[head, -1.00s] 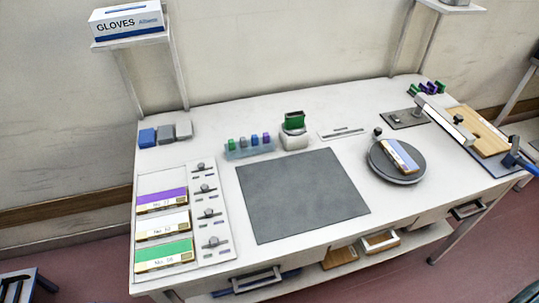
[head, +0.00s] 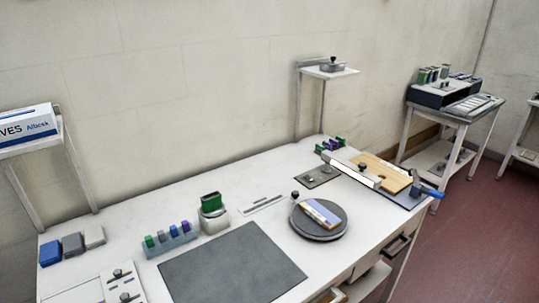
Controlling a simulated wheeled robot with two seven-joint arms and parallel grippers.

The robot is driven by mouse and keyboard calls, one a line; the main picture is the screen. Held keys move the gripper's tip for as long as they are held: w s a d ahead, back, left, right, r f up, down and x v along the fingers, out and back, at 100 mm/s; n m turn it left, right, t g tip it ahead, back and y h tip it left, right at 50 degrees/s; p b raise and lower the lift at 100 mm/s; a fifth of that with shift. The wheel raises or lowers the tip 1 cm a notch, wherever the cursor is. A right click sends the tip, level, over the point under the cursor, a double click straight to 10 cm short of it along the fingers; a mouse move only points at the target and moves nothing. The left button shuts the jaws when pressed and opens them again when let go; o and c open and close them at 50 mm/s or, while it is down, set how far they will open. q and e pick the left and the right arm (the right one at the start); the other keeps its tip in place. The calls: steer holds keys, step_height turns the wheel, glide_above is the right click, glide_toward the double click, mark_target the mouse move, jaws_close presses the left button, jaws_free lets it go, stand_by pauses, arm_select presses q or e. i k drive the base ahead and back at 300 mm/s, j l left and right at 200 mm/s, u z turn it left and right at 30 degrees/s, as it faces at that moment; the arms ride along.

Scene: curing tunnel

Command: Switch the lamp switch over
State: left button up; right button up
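I cannot tell for sure which part is the lamp switch. A small grey plate (head: 318,176) with small knobs lies at the back right of the white table. A dark box-shaped unit (head: 440,95) with a pale sloping front panel (head: 474,104) stands on a separate table at the far right; its controls are too small to make out. Neither of my grippers shows in the head view.
The white table (head: 130,228) holds a dark mat (head: 230,264), a round grey turntable (head: 319,222) with a block on it, and a white holder with a green block (head: 211,204).

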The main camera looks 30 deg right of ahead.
mark_target(308, 177)
steer(key=z, duration=1.35)
